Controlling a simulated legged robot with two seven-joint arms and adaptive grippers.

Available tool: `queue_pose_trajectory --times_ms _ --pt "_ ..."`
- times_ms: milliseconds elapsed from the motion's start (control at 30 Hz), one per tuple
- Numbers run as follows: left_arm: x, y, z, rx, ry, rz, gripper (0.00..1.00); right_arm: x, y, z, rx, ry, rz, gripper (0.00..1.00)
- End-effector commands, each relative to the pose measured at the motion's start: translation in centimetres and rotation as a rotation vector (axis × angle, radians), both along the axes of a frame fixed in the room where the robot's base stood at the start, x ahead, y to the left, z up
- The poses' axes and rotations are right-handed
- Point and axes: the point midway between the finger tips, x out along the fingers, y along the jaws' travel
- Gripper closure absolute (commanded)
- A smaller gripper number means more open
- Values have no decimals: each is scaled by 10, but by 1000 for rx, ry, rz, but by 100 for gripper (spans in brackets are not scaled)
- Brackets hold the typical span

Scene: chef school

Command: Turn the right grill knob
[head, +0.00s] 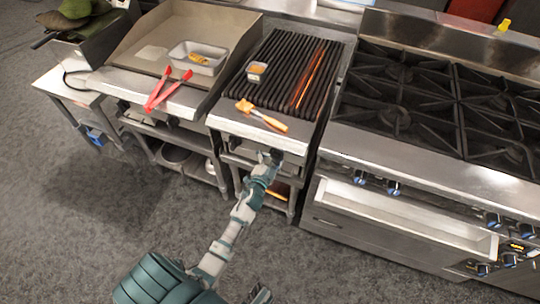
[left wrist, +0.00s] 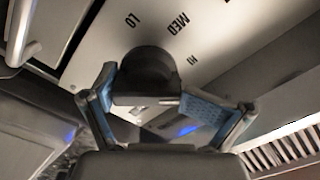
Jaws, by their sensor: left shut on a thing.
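The black grill knob (left wrist: 148,68) sits on a pale panel marked LO, MED and HI in the left wrist view. My left gripper (left wrist: 143,97) is shut on it, one blue-padded finger on each side. In the head view my left gripper (head: 270,157) is at the front panel of the ridged grill (head: 285,78), and hides the knob there. A dark grey part at the bottom edge of the head view looks like the tip of my right gripper (head: 260,295); its fingers do not show clearly.
A brush (head: 262,116) and a small container (head: 257,71) lie on the grill. Left of it, a flat griddle (head: 150,45) holds a metal tray (head: 198,56) and red tongs (head: 167,88). A burner stove (head: 440,90) stands right. The floor in front is clear.

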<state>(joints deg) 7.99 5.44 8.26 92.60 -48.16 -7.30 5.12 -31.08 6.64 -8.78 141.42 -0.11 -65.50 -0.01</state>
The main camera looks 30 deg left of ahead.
Motion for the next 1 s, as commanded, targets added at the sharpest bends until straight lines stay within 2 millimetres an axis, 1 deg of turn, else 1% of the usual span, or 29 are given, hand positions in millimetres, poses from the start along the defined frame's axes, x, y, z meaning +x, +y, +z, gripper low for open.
queue_pose_trajectory --times_ms 33,400,600,800,1000 --pt "5 -8 -2 35 11 -15 49 -1 0 -1 -1 5 0 51" --pt "5 -7 -2 371 93 -8 49 -7 -2 -4 -8 39 -3 51" --pt "5 -6 -2 524 131 -5 49 -9 -4 -5 -12 54 -3 51" --pt "5 -5 -2 633 158 -2 49 -10 -4 -6 -14 61 -4 51" --pt "5 -4 -2 696 174 -1 49 -11 -5 -6 -14 63 -4 51"
